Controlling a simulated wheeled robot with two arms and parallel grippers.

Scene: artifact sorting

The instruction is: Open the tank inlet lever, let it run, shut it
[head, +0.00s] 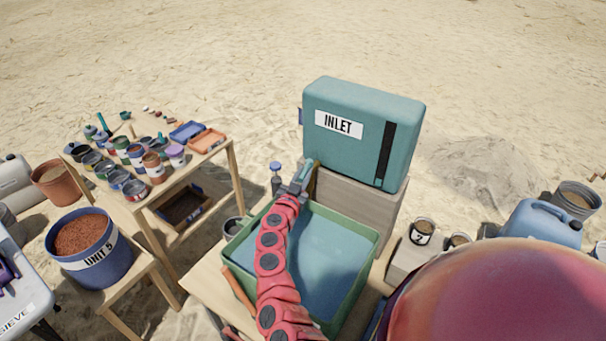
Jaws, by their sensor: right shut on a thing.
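The teal tank (362,165), labelled INLET, stands on a block behind a green basin (372,243) of bluish water. My red right arm reaches over the basin's left side. My right gripper (304,178) is at the tank's lower left edge, shut on the inlet lever (314,176), of which only a narrow yellowish strip shows. The gripper hides most of the lever, so I cannot tell its angle. I see no clear stream falling into the basin. My left gripper is not in view.
A wooden table (222,165) with several paint pots and small trays stands at the left. A blue UNIT 5 bucket (112,262) of reddish soil sits nearer. A blue jerrycan (540,226) and a cup marked 7 (421,232) are at the right. Open sand lies behind the tank.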

